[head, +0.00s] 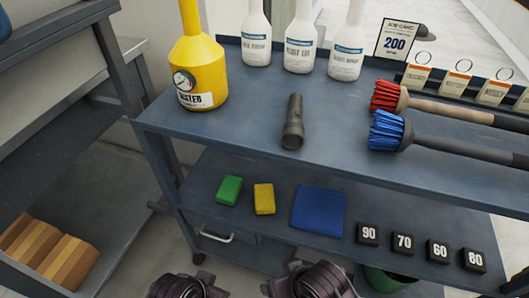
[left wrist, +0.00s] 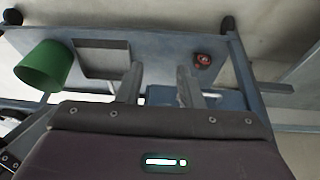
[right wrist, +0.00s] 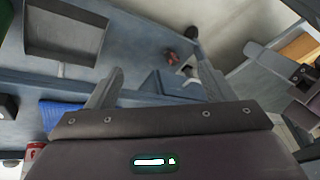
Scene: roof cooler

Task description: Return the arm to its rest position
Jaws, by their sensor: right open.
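My two arms show at the bottom edge of the head view, the left one (head: 187,287) and the right one (head: 315,281), in front of the cart and below its shelves. Their fingers are hidden there. In the left wrist view the fingers of my left gripper (left wrist: 160,72) are parted, with a narrower gap than the right's and nothing held between them. In the right wrist view my right gripper (right wrist: 160,68) is wide open and empty. Neither gripper is seen touching anything.
The blue-grey cart (head: 250,140) carries a yellow jug (head: 200,65), white bottles, a flashlight (head: 293,122) and brushes on top. Sponges, a blue cloth (head: 318,210) and numbered blocks lie on the lower shelf. A green bucket (left wrist: 43,67) is below. A shelf stands at left.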

